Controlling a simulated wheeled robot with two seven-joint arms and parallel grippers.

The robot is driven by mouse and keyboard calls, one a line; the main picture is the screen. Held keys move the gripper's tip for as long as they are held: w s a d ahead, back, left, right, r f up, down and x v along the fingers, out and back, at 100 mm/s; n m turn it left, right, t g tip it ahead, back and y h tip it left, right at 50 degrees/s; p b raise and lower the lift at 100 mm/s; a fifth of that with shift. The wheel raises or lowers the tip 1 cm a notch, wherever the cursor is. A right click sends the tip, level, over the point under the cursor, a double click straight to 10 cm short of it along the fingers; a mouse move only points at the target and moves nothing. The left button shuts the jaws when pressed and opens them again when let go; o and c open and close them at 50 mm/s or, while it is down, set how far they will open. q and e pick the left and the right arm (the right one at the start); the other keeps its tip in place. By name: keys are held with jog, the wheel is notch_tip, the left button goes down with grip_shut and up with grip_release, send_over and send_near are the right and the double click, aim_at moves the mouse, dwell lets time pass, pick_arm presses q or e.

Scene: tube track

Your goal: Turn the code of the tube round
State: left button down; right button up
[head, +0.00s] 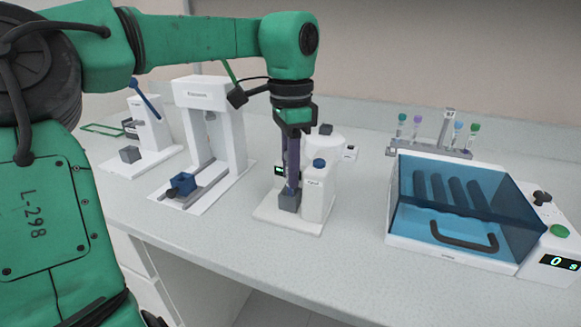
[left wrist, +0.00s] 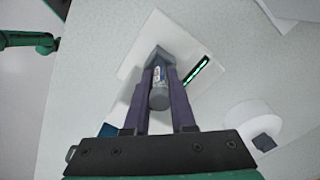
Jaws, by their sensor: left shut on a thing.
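The tube (left wrist: 158,97) shows in the left wrist view with its rounded grey end toward the camera and a small pale label with dark marks on its side. Its far end is at the grey block (left wrist: 160,57) of a white device; I cannot tell how deep it sits. My left gripper (left wrist: 159,74) is shut on the tube, one purple finger on each side. In the head view the left gripper (head: 292,180) points straight down over the grey block (head: 288,201), and its fingers mostly hide the tube. My right gripper is not in view.
The white device (head: 316,192) has a blue knob and a lit green display. A white frame machine (head: 213,130) with a blue holder stands left of it. A blue-lidded box (head: 462,205) and a rack (head: 430,150) of several tubes are at right. The front bench is clear.

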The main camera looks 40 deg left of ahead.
pick_arm(q)
jog(key=shift+f, duration=0.1)
jog(key=c, duration=0.7)
grip_release()
notch_tip(320, 180, up, 14)
jog(key=p, duration=0.5)
jog(key=shift+r, duration=0.25)
jog(key=shift+o, duration=0.3)
